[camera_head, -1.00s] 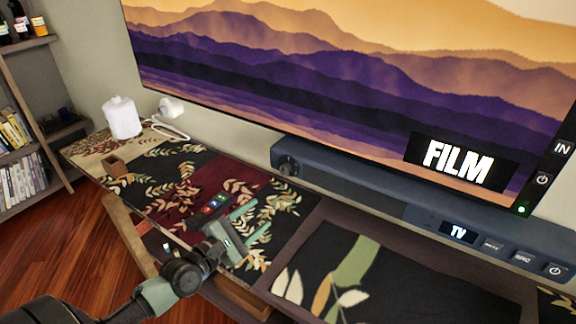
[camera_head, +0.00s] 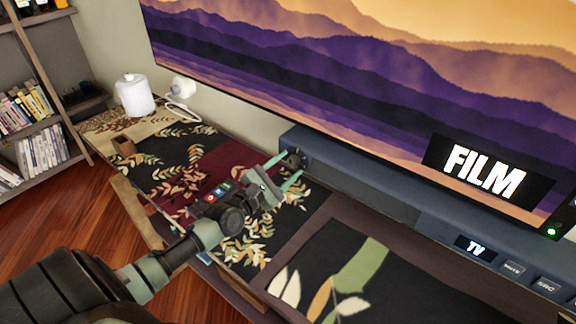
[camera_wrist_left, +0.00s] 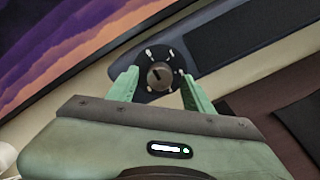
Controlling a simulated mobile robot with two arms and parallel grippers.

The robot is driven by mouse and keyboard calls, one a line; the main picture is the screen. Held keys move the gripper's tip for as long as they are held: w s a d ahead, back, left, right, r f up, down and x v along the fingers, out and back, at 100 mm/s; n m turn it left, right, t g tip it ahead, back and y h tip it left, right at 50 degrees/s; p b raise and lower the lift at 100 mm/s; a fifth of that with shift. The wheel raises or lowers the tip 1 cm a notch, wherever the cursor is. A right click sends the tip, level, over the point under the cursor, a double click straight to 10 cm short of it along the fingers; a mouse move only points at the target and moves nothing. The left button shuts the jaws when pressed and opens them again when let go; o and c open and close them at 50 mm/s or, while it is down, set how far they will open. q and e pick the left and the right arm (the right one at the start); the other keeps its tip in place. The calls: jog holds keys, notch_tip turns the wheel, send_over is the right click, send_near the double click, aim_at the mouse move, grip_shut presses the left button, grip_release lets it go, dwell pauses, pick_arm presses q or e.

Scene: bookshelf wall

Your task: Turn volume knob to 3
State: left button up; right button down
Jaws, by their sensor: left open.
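The volume knob (camera_wrist_left: 159,76) is a round dark dial with a lighter face and a pointer line, on the end of a dark blue soundbar (camera_wrist_left: 240,45). Pale marks ring it; no numbers are legible. In the head view the knob (camera_head: 293,161) sits at the soundbar's left end, partly behind my fingertips. My left gripper (camera_head: 284,171) is open in front of it. In the left wrist view its green fingers (camera_wrist_left: 160,86) stand on either side of the knob, with gaps showing. I cannot tell how far the tips are from the panel. My right gripper is not in view.
A large television (camera_head: 350,70) hangs just above the soundbar. A floral-patterned cabinet top (camera_head: 170,185) lies below my left arm. A white canister (camera_head: 135,95) stands at the back left. Shelves with books (camera_head: 40,150) stand at the far left.

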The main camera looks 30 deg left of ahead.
pick_arm(q)
jog(key=shift+w, duration=0.2)
jog(key=c, duration=1.1)
grip_shut()
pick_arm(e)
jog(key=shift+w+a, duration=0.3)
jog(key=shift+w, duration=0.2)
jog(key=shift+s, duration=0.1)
